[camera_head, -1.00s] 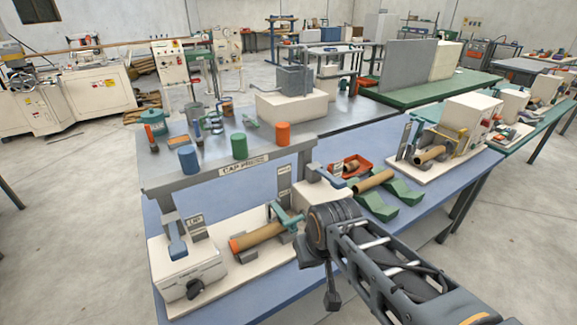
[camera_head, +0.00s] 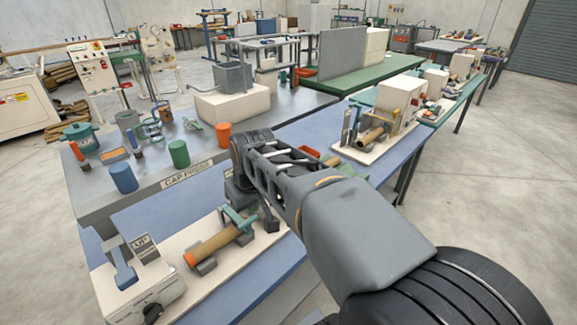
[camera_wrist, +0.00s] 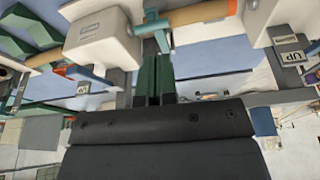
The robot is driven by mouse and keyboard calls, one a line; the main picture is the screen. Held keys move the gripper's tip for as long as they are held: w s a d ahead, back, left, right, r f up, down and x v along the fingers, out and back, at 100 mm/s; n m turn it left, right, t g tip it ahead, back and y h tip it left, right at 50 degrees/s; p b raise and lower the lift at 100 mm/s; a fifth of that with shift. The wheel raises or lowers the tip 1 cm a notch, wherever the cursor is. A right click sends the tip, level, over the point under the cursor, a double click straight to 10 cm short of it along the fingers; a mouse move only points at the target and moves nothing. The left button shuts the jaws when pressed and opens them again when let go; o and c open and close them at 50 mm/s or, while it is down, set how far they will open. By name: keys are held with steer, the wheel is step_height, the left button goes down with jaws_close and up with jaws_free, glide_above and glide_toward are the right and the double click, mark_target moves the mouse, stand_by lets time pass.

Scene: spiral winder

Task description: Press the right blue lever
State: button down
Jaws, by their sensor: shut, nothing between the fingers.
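A blue lever (camera_head: 124,272) stands on the white box at the left end of the near fixture in the head view. In the wrist view a blue bar (camera_wrist: 92,77) lies to the left beside a small label; it may be the right blue lever. The head view does not show it clearly, as my arm covers that end of the fixture. My gripper (camera_wrist: 156,62) is shut and empty. Its dark green fingers appear in front of the grey cross beam, beside the white block (camera_wrist: 103,40), with no clear contact.
A brown tube with an orange end (camera_head: 212,243) lies on the fixture under a green clamp (camera_head: 238,221). Blue (camera_head: 123,178), green (camera_head: 179,154) and orange (camera_head: 224,134) cylinders stand on the grey bench. Open floor lies to the right.

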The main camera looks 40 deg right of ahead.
steer(key=w+d+r+p, duration=0.1)
steer(key=w+d+r, duration=0.3)
steer(key=d, duration=0.5)
steer(key=w+d+r+n, duration=0.1)
steer(key=w+d+r, duration=0.4)
steer(key=d, duration=0.5)
steer(key=shift+d+g+p, duration=0.2)
steer(key=shift+g+p, duration=0.1)
steer(key=shift+p, duration=0.1)
steer(key=x, duration=1.2)
steer(key=shift+s+a, duration=0.2)
steer(key=shift+s, duration=0.2)
steer(key=shift+s+f+p, duration=0.1)
steer(key=shift+f+p, duration=0.2)
steer(key=shift+f, duration=0.7)
